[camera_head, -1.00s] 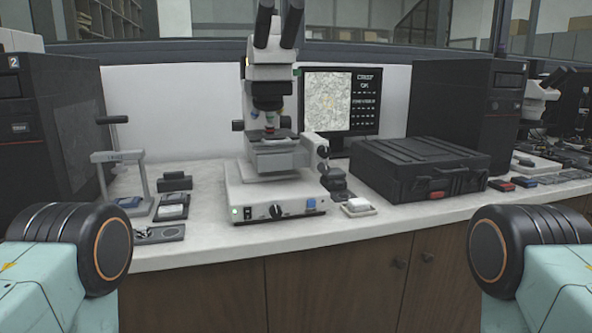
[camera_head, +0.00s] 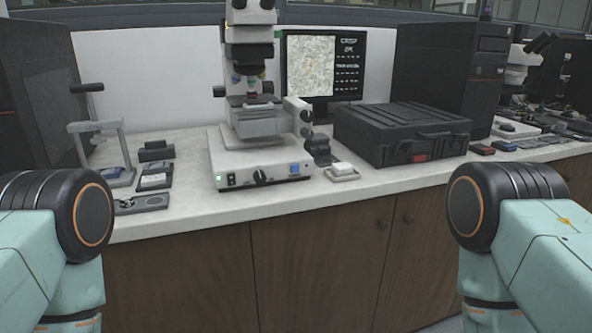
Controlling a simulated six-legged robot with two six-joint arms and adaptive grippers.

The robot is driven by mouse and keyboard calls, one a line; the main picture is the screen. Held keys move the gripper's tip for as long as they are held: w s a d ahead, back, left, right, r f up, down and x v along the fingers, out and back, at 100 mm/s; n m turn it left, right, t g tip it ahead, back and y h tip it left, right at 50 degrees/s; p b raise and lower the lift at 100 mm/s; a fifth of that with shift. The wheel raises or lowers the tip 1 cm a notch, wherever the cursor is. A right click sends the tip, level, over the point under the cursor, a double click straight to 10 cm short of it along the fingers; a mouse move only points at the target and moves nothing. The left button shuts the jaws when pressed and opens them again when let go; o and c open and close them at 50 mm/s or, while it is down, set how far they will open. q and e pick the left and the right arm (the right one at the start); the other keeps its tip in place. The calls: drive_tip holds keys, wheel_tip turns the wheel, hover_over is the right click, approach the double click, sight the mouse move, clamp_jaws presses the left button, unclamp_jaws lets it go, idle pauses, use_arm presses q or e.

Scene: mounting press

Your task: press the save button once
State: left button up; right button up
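A white microscope (camera_head: 250,110) stands on the counter, left of centre. Its base front has a small green light, a black switch, a dark knob (camera_head: 260,177) and a blue square button (camera_head: 294,168). No label can be read on the blue button, so I cannot tell if it is the save button. A monitor (camera_head: 322,68) behind shows a speckled picture and lines of text. My two teal arms come in at the lower left and lower right, apart from the counter items. Neither gripper shows.
A black case (camera_head: 400,135) lies right of the microscope, with a white block in a small dish (camera_head: 342,171) between them. A small press-like stand (camera_head: 98,150) and small trays (camera_head: 155,178) are at left. The counter's front strip (camera_head: 230,208) is mostly clear.

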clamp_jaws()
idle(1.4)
